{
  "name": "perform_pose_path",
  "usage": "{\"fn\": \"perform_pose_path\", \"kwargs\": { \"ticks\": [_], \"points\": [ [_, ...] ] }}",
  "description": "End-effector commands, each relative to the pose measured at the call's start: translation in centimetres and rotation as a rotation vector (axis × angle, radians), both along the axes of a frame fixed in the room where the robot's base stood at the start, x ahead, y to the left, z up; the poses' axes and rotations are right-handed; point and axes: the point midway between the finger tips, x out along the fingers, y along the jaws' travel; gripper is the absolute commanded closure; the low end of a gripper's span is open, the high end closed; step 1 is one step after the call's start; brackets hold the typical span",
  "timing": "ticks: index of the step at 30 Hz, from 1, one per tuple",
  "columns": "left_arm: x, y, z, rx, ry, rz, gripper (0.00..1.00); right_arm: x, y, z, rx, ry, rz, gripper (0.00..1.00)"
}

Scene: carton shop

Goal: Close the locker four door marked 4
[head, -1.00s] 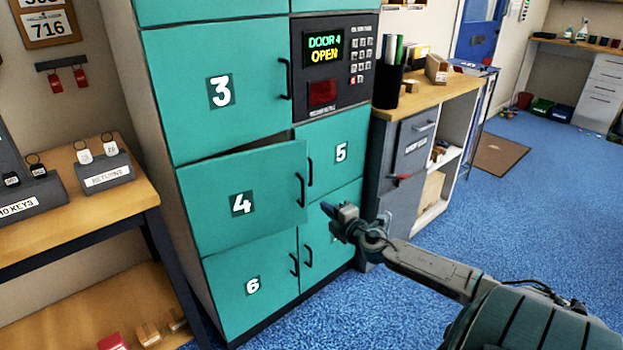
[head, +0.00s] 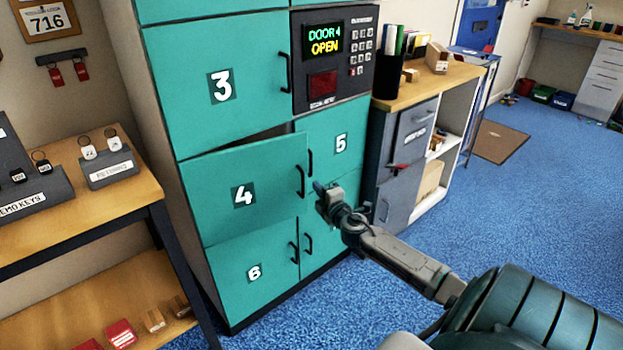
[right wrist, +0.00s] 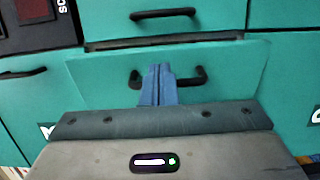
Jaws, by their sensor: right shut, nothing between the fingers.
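The teal door marked 4 (head: 222,195) stands ajar in the head view, with a dark gap along its top edge and its right side swung outward. Its black handle (head: 300,182) is near its right edge. My right gripper (head: 319,187) is shut and empty, just right of that handle in the picture. In the right wrist view its closed blue fingertips (right wrist: 158,72) overlap a black handle (right wrist: 190,79) on a protruding teal door panel (right wrist: 225,75). I cannot tell whether they touch it. My left gripper is out of view.
Doors 3 (head: 190,110), 5 (head: 350,120) and 6 (head: 225,280) look shut. The keypad panel (head: 340,85) reads "DOOR 4 OPEN". A key table (head: 130,195) stands left of the lockers, a grey cabinet (head: 412,130) right of them.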

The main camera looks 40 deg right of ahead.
Motion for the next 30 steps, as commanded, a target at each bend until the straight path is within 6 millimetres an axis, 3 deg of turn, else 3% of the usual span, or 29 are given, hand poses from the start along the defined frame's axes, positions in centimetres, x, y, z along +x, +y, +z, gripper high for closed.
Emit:
{"fn": "perform_pose_path", "kwargs": {
  "ticks": [3,10,27,30],
  "points": [
    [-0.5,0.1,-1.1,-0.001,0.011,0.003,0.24,1.9,-0.5,0.3,0.002,-0.003,-0.002,1.00],
    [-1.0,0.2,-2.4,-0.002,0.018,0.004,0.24,4.1,-1.2,0.1,0.002,-0.002,0.000,1.00],
    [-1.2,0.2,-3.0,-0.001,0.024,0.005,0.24,4.9,-1.4,-0.1,-0.001,0.001,0.010,1.00],
    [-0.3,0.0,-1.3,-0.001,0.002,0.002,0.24,5.6,-1.6,-0.3,0.000,0.002,0.039,1.00]
  ]
}}
